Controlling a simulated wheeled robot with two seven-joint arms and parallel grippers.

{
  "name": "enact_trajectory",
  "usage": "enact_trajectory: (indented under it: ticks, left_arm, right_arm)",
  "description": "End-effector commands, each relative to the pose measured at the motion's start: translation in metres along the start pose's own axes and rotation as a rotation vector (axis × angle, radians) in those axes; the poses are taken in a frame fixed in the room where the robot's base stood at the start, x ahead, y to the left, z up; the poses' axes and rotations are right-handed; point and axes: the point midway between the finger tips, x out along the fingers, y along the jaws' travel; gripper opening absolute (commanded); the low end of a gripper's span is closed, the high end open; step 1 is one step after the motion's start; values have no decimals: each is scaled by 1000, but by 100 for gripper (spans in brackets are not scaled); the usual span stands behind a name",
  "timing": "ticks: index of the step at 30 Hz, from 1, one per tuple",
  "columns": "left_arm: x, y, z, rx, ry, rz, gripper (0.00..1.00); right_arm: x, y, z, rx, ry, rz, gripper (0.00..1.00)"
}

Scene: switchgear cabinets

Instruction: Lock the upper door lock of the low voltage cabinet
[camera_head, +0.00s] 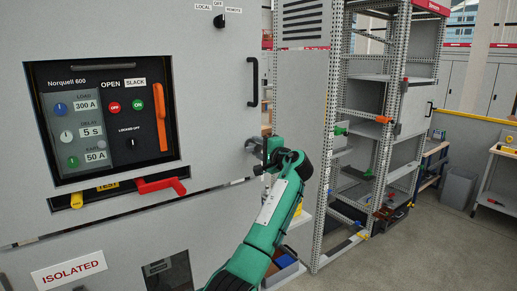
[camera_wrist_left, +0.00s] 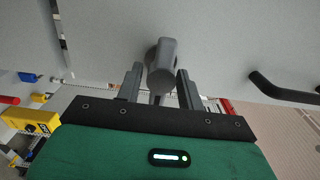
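The grey cabinet door (camera_head: 215,110) fills the left of the head view, with a black bar handle (camera_head: 253,82) near its right edge. A small grey lock (camera_head: 252,145) sits below that handle. In the left wrist view the grey lock knob (camera_wrist_left: 161,62) stands out from the door. My left gripper (camera_head: 267,150) is at the lock. In the left wrist view its fingers (camera_wrist_left: 160,88) are apart, one on each side of the knob, with a gap visible on the left side. Contact on the right side is unclear. My right gripper is not in view.
A Norquell 600 panel (camera_head: 110,115) with knobs and buttons is on the left, above a red handle (camera_head: 160,185). An ISOLATED sign (camera_head: 68,272) is lower left. An open metal rack (camera_head: 375,130) stands to the right. The floor (camera_head: 430,250) at right is clear.

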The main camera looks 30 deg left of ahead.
Motion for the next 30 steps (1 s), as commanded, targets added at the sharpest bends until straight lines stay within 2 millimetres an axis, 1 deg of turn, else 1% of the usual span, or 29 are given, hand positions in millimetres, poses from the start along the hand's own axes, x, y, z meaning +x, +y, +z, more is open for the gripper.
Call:
enact_trajectory:
  ticks: [5, 12, 18, 21, 24, 30]
  left_arm:
    - [-25, 5, -1, -3, 3, -2, 38]
    - [-80, 6, -2, -3, 5, -2, 38]
    - [-118, 4, -2, -2, 4, -1, 38]
    - [-128, 3, -2, 0, 3, 0, 38]
    - [-134, 2, -1, 1, 2, 0, 38]
    - [-136, 0, -1, 1, 1, -1, 38]
  right_arm:
    - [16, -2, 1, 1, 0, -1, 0]
    - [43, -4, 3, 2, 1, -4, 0]
    - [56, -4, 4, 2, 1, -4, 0]
    - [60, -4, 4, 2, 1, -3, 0]
    - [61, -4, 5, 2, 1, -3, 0]
    - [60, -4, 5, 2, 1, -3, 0]
